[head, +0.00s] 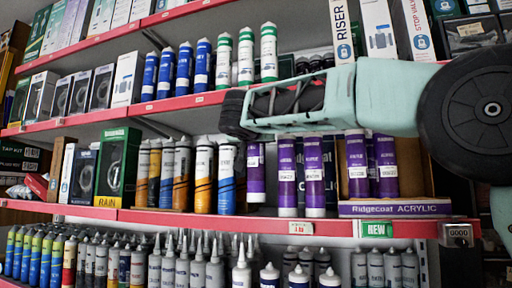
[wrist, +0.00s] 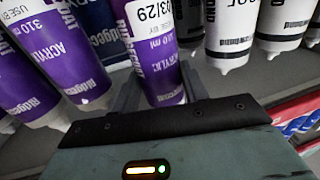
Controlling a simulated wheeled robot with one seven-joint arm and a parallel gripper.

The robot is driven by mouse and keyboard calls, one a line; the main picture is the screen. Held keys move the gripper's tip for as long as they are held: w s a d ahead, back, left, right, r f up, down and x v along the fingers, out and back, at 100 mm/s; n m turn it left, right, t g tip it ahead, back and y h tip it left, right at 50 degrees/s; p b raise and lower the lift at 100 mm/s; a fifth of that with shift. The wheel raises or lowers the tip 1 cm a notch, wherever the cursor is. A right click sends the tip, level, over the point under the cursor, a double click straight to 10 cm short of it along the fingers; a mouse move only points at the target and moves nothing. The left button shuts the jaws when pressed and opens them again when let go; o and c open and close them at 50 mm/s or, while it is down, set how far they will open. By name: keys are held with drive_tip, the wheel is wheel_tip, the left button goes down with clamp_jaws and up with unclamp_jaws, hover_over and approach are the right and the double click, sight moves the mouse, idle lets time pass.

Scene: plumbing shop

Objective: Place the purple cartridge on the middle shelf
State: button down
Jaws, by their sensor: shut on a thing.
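A purple cartridge (wrist: 152,55) with a white label is between the two dark fingers of my gripper (wrist: 160,88) in the wrist view. Its far end runs out of the top of that view. In the head view my gripper (head: 236,116) is in front of the shelving, just above the row of purple cartridges (head: 314,172). I cannot tell there which purple cartridge is held. Red-edged shelves run across: one at purple-cartridge level (head: 160,217), one above it with blue and green-white cartridges (head: 70,122), and a higher one (head: 95,45).
White-and-orange and white-and-blue cartridges (head: 203,177) stand left of the purple ones. A purple-fronted Ridgecoat Acrylic tray (head: 394,209) is at the right, above a green NEW tag (head: 377,230). Purple and white cartridges stand close beside the fingers in the wrist view.

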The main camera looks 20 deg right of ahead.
drive_tip(key=f, duration=0.2)
drive_tip(key=f+p, duration=0.1)
drive_tip(key=shift+w+d+f, duration=0.1)
drive_tip(key=shift+w+d, duration=0.05)
drive_tip(key=shift+w, duration=0.1)
drive_tip(key=shift+f, duration=0.1)
drive_tip(key=shift+f+b, duration=0.15)
drive_tip(key=shift+b, duration=0.2)
drive_tip(key=c, duration=0.7)
unclamp_jaws()
drive_tip(key=shift+c, duration=0.2)
drive_tip(key=shift+p, duration=0.35)
drive_tip(key=b, duration=0.6)
approach(255, 151)
drive_tip(key=shift+s, duration=0.35)
